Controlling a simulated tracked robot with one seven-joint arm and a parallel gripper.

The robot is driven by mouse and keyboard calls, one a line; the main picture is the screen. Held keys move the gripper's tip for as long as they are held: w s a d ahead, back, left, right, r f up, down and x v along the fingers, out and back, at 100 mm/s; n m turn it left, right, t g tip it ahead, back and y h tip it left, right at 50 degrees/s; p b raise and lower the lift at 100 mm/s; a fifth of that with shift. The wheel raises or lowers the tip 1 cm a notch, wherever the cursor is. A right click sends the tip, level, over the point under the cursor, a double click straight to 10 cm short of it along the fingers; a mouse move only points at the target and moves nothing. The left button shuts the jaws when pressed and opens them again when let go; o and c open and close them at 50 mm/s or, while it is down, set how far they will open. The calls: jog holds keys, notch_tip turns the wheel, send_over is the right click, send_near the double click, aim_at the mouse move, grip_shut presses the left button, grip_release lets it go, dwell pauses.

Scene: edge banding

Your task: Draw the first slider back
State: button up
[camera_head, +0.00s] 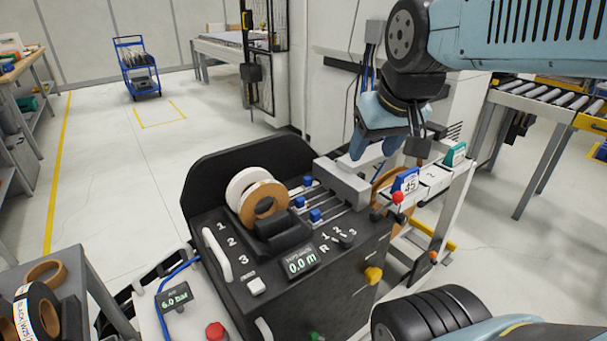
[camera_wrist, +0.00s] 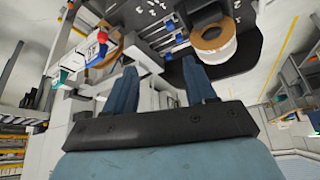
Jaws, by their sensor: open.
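The edge-banding machine (camera_head: 300,245) has several small blue sliders on thin rails beside the tape rolls. One blue slider (camera_head: 308,181) is at the back, one (camera_head: 299,202) is nearer the rolls, and one (camera_head: 315,215) is in front. They also show near the top of the wrist view (camera_wrist: 168,25). I cannot tell which is the first. A grey block (camera_head: 342,184) spans the rails' right ends. My gripper (camera_head: 374,152) hangs above and behind this block, apart from the sliders. In the wrist view its fingers (camera_wrist: 160,55) are spread with nothing between them.
A red-knobbed lever (camera_head: 397,197) and a blue tag marked 45 (camera_head: 406,181) rise at the right. A black guard (camera_head: 235,150) backs the machine. A roller conveyor (camera_head: 540,98) stands farther right.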

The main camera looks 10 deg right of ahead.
jog(key=w+r+n+g, duration=0.1)
jog(key=w, duration=0.9)
jog(key=n+g, duration=0.3)
jog(key=g, duration=0.1)
send_over(308, 177)
notch_tip(308, 177, down, 21)
notch_tip(308, 177, down, 13)
jog(key=shift+a+f, duration=0.15)
grip_shut()
